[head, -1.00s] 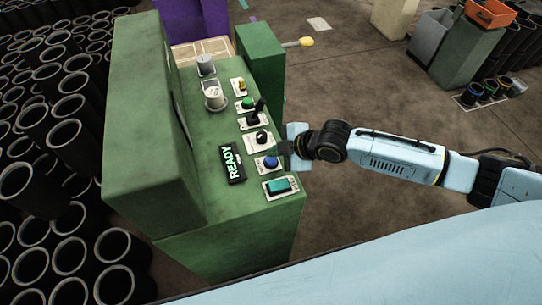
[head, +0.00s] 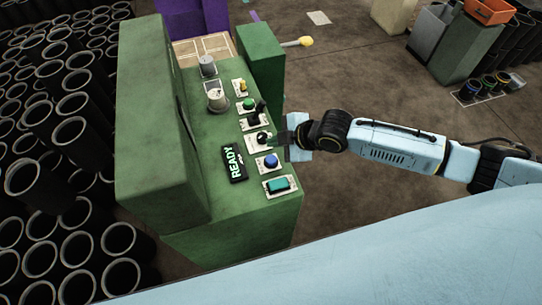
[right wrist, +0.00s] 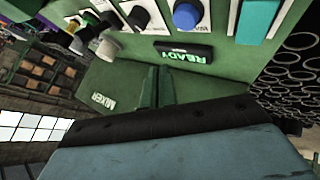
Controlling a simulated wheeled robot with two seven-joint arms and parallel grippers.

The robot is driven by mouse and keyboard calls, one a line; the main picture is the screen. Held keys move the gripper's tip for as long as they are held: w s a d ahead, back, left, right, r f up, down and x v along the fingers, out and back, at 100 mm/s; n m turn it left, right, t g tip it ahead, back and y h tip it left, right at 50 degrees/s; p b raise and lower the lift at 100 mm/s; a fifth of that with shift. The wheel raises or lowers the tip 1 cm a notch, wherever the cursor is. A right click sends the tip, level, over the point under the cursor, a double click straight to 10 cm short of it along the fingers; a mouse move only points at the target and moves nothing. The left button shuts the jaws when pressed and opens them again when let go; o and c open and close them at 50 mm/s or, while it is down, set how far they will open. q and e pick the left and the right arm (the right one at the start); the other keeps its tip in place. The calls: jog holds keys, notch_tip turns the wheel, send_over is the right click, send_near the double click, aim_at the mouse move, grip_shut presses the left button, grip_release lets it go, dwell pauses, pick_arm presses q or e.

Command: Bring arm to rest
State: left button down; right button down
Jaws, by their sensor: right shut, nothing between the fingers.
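My right gripper (head: 279,140) is at the right edge of the green machine's control panel (head: 208,133), close to a black knob (head: 262,136). Its fingers are closed together and hold nothing. In the right wrist view the shut fingers (right wrist: 156,86) point toward the panel, below the lit READY display (right wrist: 184,52); whether they touch anything I cannot tell. The arm reaches in from the right. My left gripper is not in view.
A blue button (head: 267,161) and a teal switch (head: 279,184) sit on the panel's near end. A yellow-tipped lever (head: 305,41) sticks out behind. Black sleeves (head: 38,180) stand crowded at left. Open floor (head: 370,85) lies beyond the arm.

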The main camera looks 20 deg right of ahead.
dwell(0.5)
jog(key=s+a+r+m, duration=0.2)
jog(key=s+a+m, duration=0.35)
jog(key=s, duration=0.45)
jog(key=s+d+m+g+h, duration=0.3)
jog(key=s+d+m+h, duration=0.3)
jog(key=s+d+m, duration=0.6)
jog(key=s+f+n+b, duration=0.1)
jog(key=f+b, duration=0.2)
jog(key=f, duration=0.9)
jog(key=s+d+f+g+b, duration=0.15)
jog(key=f+b, duration=0.25)
jog(key=f, duration=0.7)
jog(key=s+f+n+b, duration=0.1)
jog(key=s+f+b, duration=0.15)
jog(key=f, duration=0.95)
jog(key=s+d+f+b, duration=0.1)
jog(key=s+f+b, duration=0.3)
jog(key=s+f, duration=0.3)
jog(key=s+d+f+g+b, duration=0.1)
jog(key=s+f+b, duration=0.3)
jog(key=s+f, duration=0.4)
notch_tip(320, 180, down, 7)
jog(key=shift+d+f, duration=0.1)
jog(key=shift+d, duration=0.25)
